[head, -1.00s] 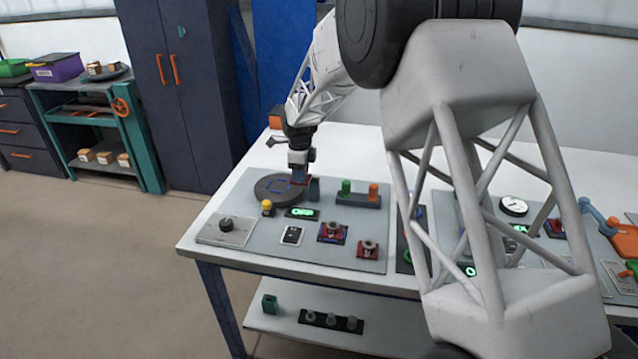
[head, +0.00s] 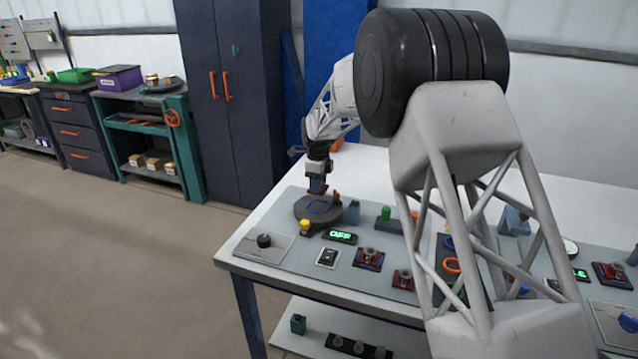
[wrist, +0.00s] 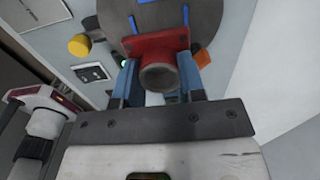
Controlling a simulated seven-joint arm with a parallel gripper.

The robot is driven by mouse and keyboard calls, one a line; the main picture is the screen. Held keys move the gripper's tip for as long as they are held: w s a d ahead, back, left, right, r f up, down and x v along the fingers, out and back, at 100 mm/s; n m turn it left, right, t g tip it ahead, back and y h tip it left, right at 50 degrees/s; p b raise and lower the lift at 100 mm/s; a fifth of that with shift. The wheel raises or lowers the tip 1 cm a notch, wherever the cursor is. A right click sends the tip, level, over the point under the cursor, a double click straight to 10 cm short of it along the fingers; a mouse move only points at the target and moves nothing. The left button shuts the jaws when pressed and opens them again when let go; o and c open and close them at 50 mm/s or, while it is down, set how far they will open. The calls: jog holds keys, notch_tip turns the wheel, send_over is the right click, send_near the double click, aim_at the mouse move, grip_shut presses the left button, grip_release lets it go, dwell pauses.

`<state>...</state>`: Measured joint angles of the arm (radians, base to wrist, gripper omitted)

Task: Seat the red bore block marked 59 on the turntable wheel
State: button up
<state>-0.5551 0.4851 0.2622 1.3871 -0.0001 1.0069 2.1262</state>
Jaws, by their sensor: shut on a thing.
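My gripper (head: 317,183) is shut on the red bore block (wrist: 160,45), with a blue finger on each side of it in the wrist view. The block has a flat flange and a round, hollow grey-lined bore facing the camera; no number is readable. The turntable wheel (head: 301,210) is a dark grey disc at the table's left end, with a blue square outline on top. In the head view my gripper is above the wheel's far part, behind the outline. In the wrist view the wheel (wrist: 215,15) lies beyond the block, which hides part of the blue marks.
A yellow knob (head: 305,226), an OFF display (head: 341,236) and a blue-grey post (head: 353,212) stand close around the wheel. The white table behind is clear.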

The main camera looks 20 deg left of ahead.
aim_at(318, 207)
jog(key=shift+f, duration=0.1)
jog(key=shift+f, duration=2.6)
jog(key=shift+f, duration=0.7)
dwell(2.5)
jog(key=o, duration=1.4)
jog(key=shift+o, duration=0.9)
jog(key=shift+r, duration=0.1)
jog(key=shift+r, duration=3.35)
